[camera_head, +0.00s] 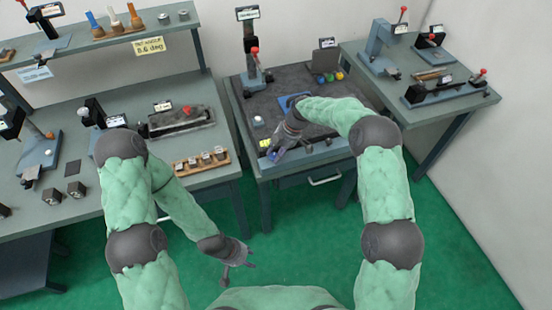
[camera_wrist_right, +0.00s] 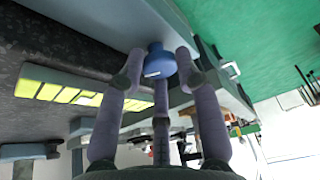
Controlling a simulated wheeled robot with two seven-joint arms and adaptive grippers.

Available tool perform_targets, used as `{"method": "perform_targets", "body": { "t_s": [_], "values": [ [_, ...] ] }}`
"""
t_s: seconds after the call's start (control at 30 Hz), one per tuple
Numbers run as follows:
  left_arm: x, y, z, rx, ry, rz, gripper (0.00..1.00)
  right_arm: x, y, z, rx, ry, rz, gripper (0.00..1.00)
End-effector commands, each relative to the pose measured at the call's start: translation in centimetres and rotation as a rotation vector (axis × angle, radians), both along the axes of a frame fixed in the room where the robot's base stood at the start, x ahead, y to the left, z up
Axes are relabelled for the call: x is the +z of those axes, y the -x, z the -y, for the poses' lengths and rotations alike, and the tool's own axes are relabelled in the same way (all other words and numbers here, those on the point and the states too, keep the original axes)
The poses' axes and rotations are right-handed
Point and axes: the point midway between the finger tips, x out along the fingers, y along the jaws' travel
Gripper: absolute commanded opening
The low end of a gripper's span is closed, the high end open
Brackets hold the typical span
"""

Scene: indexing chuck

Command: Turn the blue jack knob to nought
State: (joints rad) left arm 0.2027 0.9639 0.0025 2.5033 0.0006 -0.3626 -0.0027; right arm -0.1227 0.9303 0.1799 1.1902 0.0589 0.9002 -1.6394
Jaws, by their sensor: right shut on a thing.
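The blue jack knob (camera_wrist_right: 160,62) shows in the right wrist view, with a small white mark on its rim. My right gripper (camera_wrist_right: 160,75) is shut on the knob, with fingers on both sides of it and one finger below. In the head view, my right gripper (camera_head: 277,156) is at the front edge of the middle bench, and the hand mostly hides the knob. A yellow-green strip (camera_wrist_right: 55,91) lies beside the knob; its marks are too blurred to read. My left gripper (camera_head: 238,272) hangs empty over the green floor, its fingers spread.
A left bench (camera_head: 130,170) and a right bench (camera_head: 460,105) hold other fixtures. The floor in front is clear.

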Motion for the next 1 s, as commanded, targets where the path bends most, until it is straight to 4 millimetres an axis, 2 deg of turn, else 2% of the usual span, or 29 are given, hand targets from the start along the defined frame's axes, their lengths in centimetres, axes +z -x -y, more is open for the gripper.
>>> {"method": "perform_targets", "body": {
  "t_s": [0.03,0.1,0.5,1.0],
  "values": [
    [-0.7,0.0,0.0,0.0,0.0,0.0,0.4,-0.7,0.1,0.1,0.046,0.003,-0.004,0.01],
    [-1.1,0.0,0.0,0.0,0.0,0.0,0.4,-0.6,0.0,0.0,0.112,0.003,-0.003,0.01],
    [-2.1,0.0,0.0,0.0,0.0,0.0,0.4,-0.4,-0.3,-0.1,0.414,0.003,-0.002,0.01],
    [-2.2,0.0,0.0,0.0,0.0,0.0,0.4,-0.3,-0.4,-0.1,0.543,0.003,-0.003,0.01]
  ]
}}
